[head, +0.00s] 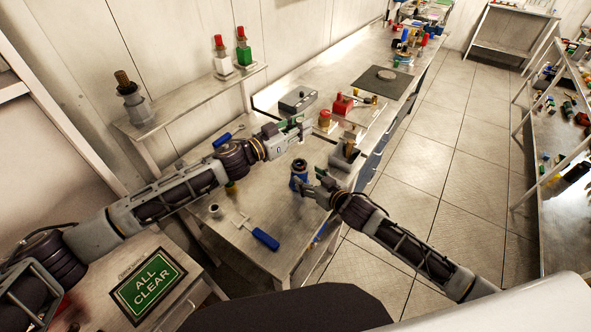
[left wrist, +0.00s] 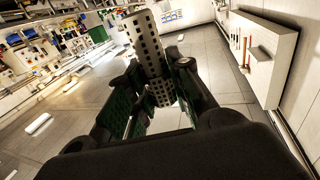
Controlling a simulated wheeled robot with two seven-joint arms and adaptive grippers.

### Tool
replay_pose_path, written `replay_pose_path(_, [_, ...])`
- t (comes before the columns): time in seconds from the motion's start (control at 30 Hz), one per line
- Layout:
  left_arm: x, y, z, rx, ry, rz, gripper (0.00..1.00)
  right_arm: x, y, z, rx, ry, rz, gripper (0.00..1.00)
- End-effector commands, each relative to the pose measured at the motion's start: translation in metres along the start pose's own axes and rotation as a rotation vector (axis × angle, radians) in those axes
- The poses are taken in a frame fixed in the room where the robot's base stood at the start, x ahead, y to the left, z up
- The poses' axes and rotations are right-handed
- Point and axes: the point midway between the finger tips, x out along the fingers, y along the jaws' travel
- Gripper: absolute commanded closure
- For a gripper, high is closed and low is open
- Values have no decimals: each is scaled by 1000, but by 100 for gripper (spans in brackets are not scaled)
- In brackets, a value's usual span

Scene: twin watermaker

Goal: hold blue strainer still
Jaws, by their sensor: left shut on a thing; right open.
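The blue strainer (head: 298,178) stands upright on the bench near its right edge, with a dark ring at its top. My right gripper (head: 313,182) is open just right of the strainer, its fingertips close to the blue body; I cannot tell whether they touch it. My left gripper (head: 297,130) is up and behind the strainer, apart from it. In the left wrist view it is shut on a pale perforated cylinder (left wrist: 146,42), which sticks out beyond the green-padded fingers. The fingers hide part of that cylinder.
A blue-handled tool (head: 265,239) and a small metal cup (head: 215,211) lie on the near bench. A red block (head: 343,106) and a grey block (head: 298,100) stand farther back. A wall shelf (head: 190,103) holds bottles.

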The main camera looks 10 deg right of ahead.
Motion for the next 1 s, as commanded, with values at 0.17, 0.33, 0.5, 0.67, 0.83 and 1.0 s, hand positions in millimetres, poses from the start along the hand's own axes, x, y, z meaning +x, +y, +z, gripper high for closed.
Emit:
replay_pose_path(0.17, [0,0,0,0,0,0,100,14,0,-2,0,3,0,36])
replay_pose_path(0.33, [0,0,0,0,0,0,100,28,0,-1,0,2,1,36])
replay_pose_path(0.5, [0,0,0,0,0,0,100,42,0,-1,0,1,0,36])
replay_pose_path(0.67, [0,0,0,0,0,0,100,55,0,-1,0,1,0,36])
replay_pose_path(0.83, [0,0,0,0,0,0,100,70,0,-1,0,1,0,36])
replay_pose_path(1.0, [0,0,0,0,0,0,100,84,0,-1,0,2,-1,36])
